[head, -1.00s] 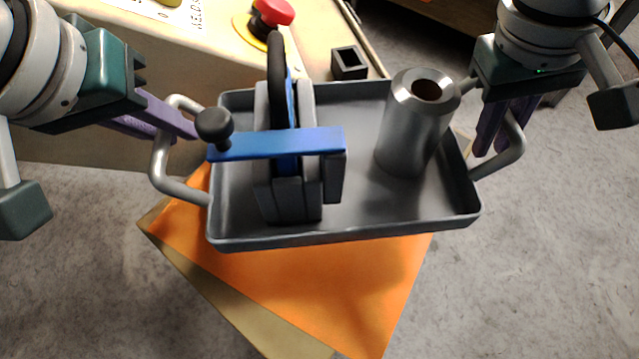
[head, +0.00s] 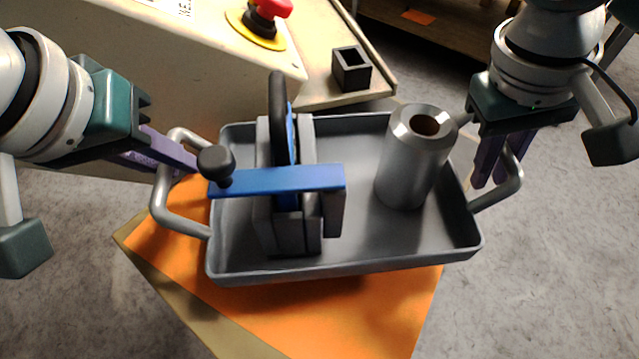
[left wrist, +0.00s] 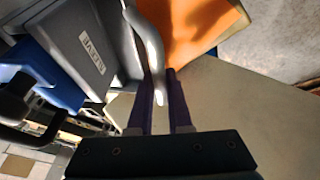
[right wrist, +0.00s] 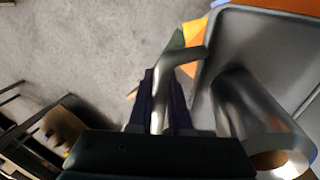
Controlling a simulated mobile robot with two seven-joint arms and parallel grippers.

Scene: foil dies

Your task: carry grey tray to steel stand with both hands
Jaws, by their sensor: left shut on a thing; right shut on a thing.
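The grey tray (head: 350,268) is a shallow tray with a looped handle at each end, held up in the middle of the head view. On it stand a grey die block with a blue arm (head: 280,180) and a black lever, and a steel cylinder (head: 412,165) with a hole in its top. My left gripper (head: 190,162) is shut on the left handle (head: 160,195), which also shows between its fingers in the left wrist view (left wrist: 158,85). My right gripper (head: 498,175) is shut on the right handle (head: 510,188). I cannot make out the steel stand for certain.
An orange sheet (head: 370,315) on a tan surface lies below the tray. Behind is a beige machine with a red button (head: 272,8) on a yellow base and a small black square holder (head: 351,68). A wooden shelf (head: 440,28) is at the back. Grey floor is open on both sides.

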